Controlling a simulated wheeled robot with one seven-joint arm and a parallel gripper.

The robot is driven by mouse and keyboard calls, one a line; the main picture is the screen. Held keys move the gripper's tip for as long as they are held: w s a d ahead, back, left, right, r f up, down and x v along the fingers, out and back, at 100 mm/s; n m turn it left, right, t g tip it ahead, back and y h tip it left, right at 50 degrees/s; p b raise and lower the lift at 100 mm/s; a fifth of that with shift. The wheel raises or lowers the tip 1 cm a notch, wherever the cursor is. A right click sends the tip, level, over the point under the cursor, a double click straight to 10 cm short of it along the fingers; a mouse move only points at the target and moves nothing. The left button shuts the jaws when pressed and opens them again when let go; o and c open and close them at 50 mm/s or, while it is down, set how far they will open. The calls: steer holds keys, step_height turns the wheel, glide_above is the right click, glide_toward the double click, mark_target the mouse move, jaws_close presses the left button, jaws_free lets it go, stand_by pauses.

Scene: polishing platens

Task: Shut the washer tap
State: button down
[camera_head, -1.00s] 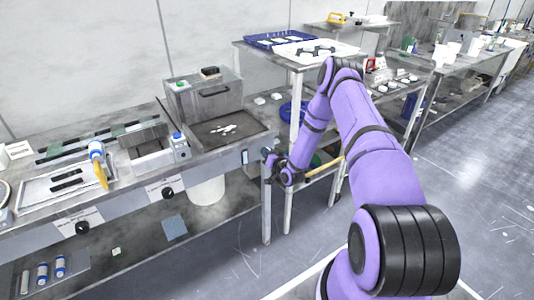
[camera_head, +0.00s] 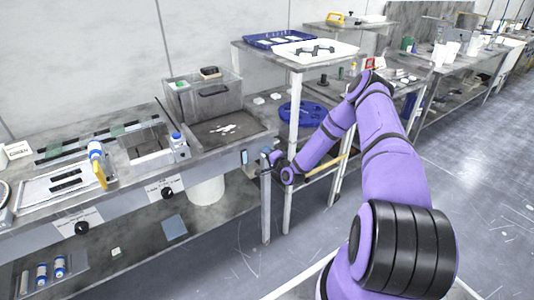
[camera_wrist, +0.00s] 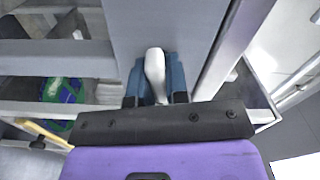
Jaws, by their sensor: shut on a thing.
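In the wrist view a pale, rounded lever (camera_wrist: 155,70), which looks like the tap's handle, stands between the two blue fingers of my gripper (camera_wrist: 155,92). The fingers are shut on it, one on each side. Behind it is a flat grey panel. In the head view my gripper (camera_head: 270,160) is at the right end of the steel bench, beside the bench leg. The tap handle cannot be made out there, and its base is hidden. I cannot tell whether the tap is open or shut.
A steel basin (camera_head: 205,98) stands on the bench beside a dark drain tray (camera_head: 228,130). A rack table (camera_head: 293,110) with a blue tray (camera_head: 280,39) on top is close right of my gripper. A blue ring (camera_head: 302,114) lies on its shelf. Open floor (camera_head: 470,200) is at right.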

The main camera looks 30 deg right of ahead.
steer(key=shift+d+f+m, duration=0.1)
steer(key=shift+m, duration=1.2)
steer(key=c, duration=1.1)
jaws_free()
steer(key=s, duration=1.1)
steer(key=shift+d, duration=0.15)
